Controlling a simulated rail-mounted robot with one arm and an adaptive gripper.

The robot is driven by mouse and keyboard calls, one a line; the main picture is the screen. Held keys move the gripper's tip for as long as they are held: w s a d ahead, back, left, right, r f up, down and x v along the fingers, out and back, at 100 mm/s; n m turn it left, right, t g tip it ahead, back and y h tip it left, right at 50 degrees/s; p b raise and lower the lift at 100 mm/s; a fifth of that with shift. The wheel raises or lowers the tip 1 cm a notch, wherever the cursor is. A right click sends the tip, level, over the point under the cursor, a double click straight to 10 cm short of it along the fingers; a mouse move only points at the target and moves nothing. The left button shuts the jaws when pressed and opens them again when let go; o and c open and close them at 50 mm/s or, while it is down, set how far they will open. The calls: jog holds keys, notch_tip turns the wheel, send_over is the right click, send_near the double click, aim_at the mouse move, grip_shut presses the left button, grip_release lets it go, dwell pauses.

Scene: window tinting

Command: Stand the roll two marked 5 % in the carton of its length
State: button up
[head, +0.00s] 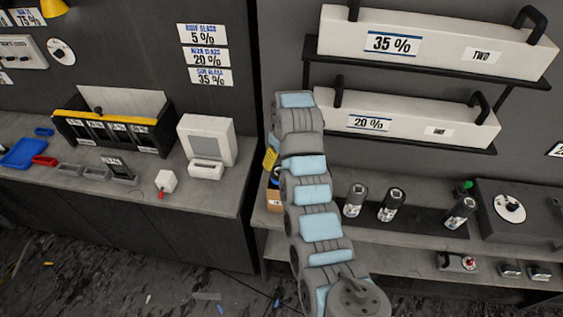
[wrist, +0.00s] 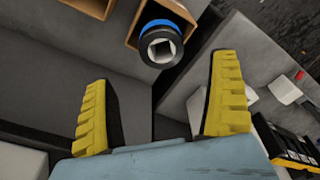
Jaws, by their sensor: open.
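My gripper (wrist: 164,72) is open, with its two yellow fingers wide apart and nothing between them. In the head view one yellow finger (head: 270,159) shows left of my arm. A dark roll (wrist: 161,46) with a square hole in its end and a blue band is just beyond the fingertips. It appears to stick up from a brown carton (wrist: 133,38); its marking is not visible. Part of another brown carton (wrist: 92,8) is at the top edge. In the head view a brown carton (head: 274,201) is partly hidden by my arm. No 5 % roll label is readable.
Three dark rolls (head: 391,206) stand on the right bench. Above are white boxes marked 35 % TWO (head: 430,48) and 20 % (head: 412,118). A grey machine (head: 525,212) is at right. The left bench holds a white monitor (head: 207,140), trays and a dark organiser (head: 115,130).

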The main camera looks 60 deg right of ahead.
jog(key=shift+a+r, duration=0.1)
jog(key=shift+r, duration=0.25)
jog(key=shift+w, duration=0.1)
